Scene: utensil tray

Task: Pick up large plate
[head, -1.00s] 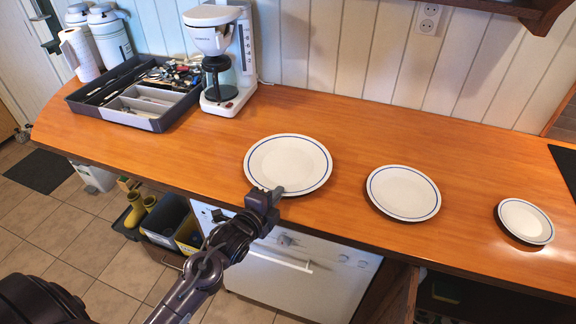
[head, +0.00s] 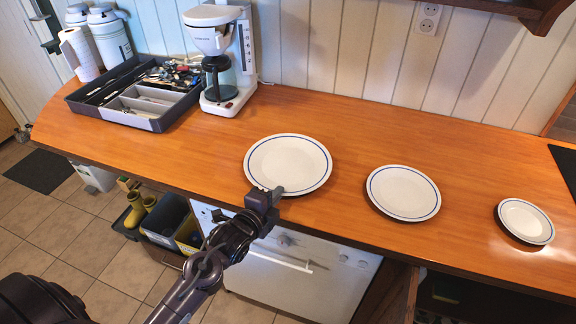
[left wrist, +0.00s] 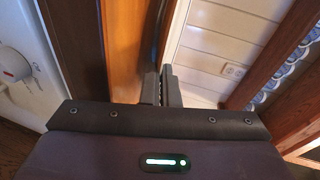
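The large plate (head: 289,160), white with a blue ring, lies on the wooden counter, leftmost of three plates. My left gripper (head: 271,194) is at its near-left rim, above the counter's front edge. In the left wrist view the two fingers of the left gripper (left wrist: 161,88) are close together with a thin gap, and they appear shut on the plate's rim. The fingertips partly hide the contact. The plate still looks flat on the counter. My right gripper is in neither view.
A medium plate (head: 403,193) and a small plate (head: 525,221) lie to the right. A utensil tray (head: 148,122) and a coffee maker (head: 219,62) stand at the back left. A white oven (head: 300,278) is below the counter. Counter behind the plates is clear.

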